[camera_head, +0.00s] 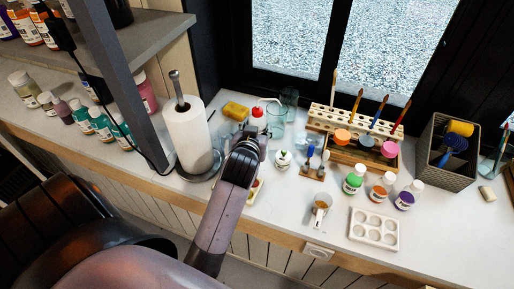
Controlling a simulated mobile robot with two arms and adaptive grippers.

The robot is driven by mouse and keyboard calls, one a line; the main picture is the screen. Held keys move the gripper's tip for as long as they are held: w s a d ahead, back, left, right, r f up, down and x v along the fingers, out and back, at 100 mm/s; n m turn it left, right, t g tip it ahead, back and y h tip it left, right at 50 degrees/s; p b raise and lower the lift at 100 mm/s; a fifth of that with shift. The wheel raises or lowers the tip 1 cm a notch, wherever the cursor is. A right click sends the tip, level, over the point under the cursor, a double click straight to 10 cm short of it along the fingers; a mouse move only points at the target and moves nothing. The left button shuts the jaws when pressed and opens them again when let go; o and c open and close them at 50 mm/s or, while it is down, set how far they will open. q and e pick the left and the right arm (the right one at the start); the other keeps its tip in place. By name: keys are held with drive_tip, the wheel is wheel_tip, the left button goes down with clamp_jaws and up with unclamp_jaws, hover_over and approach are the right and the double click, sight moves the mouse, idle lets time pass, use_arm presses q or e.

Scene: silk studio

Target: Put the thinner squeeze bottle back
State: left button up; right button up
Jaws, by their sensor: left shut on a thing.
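The squeeze bottle (258,122) has a red cap and a pale body, and a bent white tube shows just above it. My left gripper (248,146) reaches in over the counter and is shut on this bottle. The gripper hides the bottle's lower part, so I cannot tell whether its base touches the counter. My right gripper is not in view.
Clear glass jars (288,103) and a yellow sponge (236,110) are behind the gripper. A paper towel roll (187,138) stands left. A wooden brush rack (353,125), paint bottles (380,187) and a white palette (374,229) are right. A grey post (122,80) rises at left.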

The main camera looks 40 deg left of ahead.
use_arm(q)
wheel_tip(320, 180, down, 4)
drive_tip(key=shift+w+r, duration=0.1)
wheel_tip(320, 180, down, 4)
drive_tip(key=shift+f, duration=0.2)
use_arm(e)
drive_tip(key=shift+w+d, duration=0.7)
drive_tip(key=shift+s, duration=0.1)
use_arm(q)
drive_tip(key=shift+f, duration=0.15)
drive_tip(key=o, duration=0.7)
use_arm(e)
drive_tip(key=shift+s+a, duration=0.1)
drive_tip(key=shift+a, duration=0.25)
